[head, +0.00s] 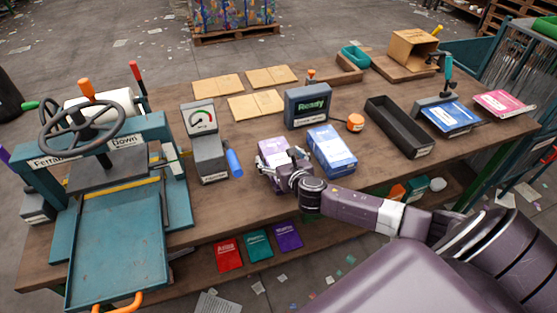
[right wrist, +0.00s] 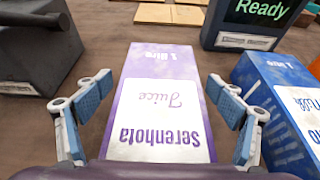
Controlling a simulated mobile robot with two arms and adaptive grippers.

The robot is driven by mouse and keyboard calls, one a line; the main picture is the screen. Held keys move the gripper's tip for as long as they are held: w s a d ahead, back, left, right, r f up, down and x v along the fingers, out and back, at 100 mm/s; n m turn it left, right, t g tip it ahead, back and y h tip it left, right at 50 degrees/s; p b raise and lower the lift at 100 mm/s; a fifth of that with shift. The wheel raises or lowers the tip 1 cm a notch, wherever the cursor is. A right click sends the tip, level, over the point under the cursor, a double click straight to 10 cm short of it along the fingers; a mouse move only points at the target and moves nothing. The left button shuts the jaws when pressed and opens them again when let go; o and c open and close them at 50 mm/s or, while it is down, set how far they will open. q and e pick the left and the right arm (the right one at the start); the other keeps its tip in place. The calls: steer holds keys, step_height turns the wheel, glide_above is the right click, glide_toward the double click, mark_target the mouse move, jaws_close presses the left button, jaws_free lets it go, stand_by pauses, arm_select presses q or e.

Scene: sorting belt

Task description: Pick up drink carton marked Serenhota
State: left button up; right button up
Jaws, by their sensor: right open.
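The drink carton marked Serenhota is purple and white and lies flat on the table, partly hidden by my gripper in the head view (head: 272,148). In the right wrist view the carton (right wrist: 158,100) shows its label "Serenhota Juice" upside down. My right gripper (right wrist: 162,98) is open, with one blue-padded finger on each side of the carton and a gap on both sides. The gripper also shows in the head view (head: 284,172), low over the carton's near part. My left gripper is not in view.
A blue milk carton (head: 332,150) lies close to the right. A grey "Ready" display (head: 308,105) stands behind. A black tray (head: 400,127) is farther right.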

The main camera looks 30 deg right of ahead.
steer(key=shift+w, duration=0.1)
steer(key=c, duration=1)
steer(key=shift+c, duration=0.2)
steer(key=shift+r, duration=0.1)
